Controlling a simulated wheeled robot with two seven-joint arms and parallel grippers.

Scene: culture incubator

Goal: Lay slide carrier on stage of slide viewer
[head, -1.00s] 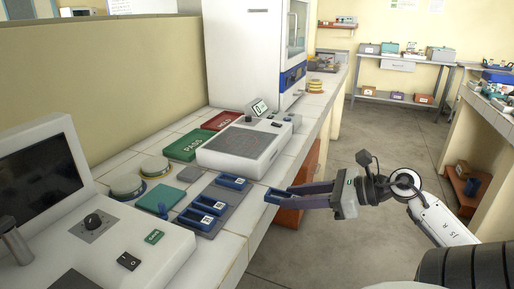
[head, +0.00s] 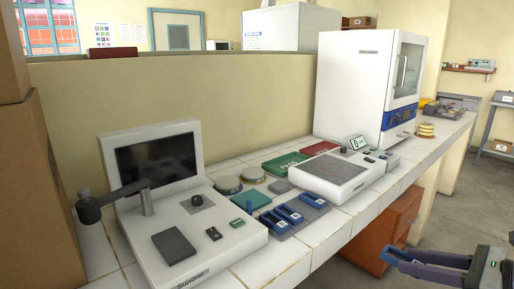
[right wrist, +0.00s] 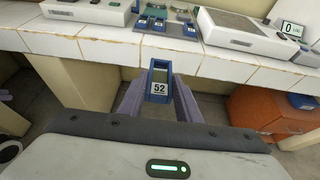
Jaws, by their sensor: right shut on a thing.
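A blue slide carrier (right wrist: 158,66) labelled 52 is upright between the two fingers of my right gripper (right wrist: 158,84), which is shut on it. In the head view my right gripper (head: 432,262) is at the lower right, off the front of the bench, with the carrier (head: 402,256) at its tip. The slide viewer (head: 232,232) stands at the left of the bench, with a dark screen and a dark grey flat stage (head: 173,246). Nothing lies on the stage. Part of the viewer's front shows in the right wrist view (right wrist: 88,12). My left gripper is out of view.
Blue carriers (head: 289,214) lie on a grey mat (head: 304,223) right of the viewer. Beyond are round dishes (head: 228,184), green and red trays, a white flat-topped device (head: 372,174) and a tall white incubator (head: 356,75).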

